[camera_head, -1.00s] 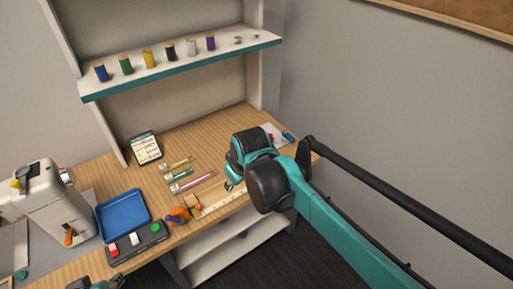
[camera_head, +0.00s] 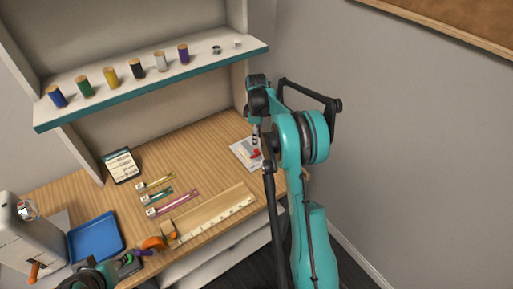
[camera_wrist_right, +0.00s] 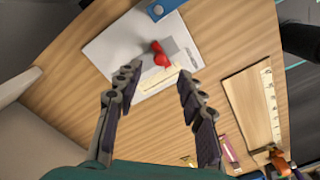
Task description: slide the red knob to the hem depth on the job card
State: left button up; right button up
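The red knob (camera_wrist_right: 159,54) shows in the wrist view on a grey and white plate (camera_wrist_right: 112,48), beside a cream strip (camera_wrist_right: 158,80). In the head view the knob (camera_head: 255,154) is a small red spot at the desk's right end. My right gripper (camera_wrist_right: 157,82) is open and empty, pointing down at the plate with the knob beyond and between its fingertips, apart from it. It also shows in the head view (camera_head: 257,143). The job card (camera_head: 122,166) stands at the desk's back left; its writing is too small to read. My left gripper (camera_head: 105,275) is partly in view at the bottom left.
A wooden board with a ruler edge (camera_head: 215,213) and several small coloured gauges (camera_head: 172,203) lie mid-desk. A blue tray (camera_head: 95,238) and a white sewing machine (camera_head: 30,240) are at the left. A shelf (camera_head: 150,80) with thread spools hangs above. A blue object (camera_wrist_right: 160,9) lies by the plate.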

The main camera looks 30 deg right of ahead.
aim_at(256, 149)
notch_tip(256, 149, down, 6)
jog(key=shift+f+b, duration=0.2)
jog(key=shift+b, duration=0.85)
grip_shut()
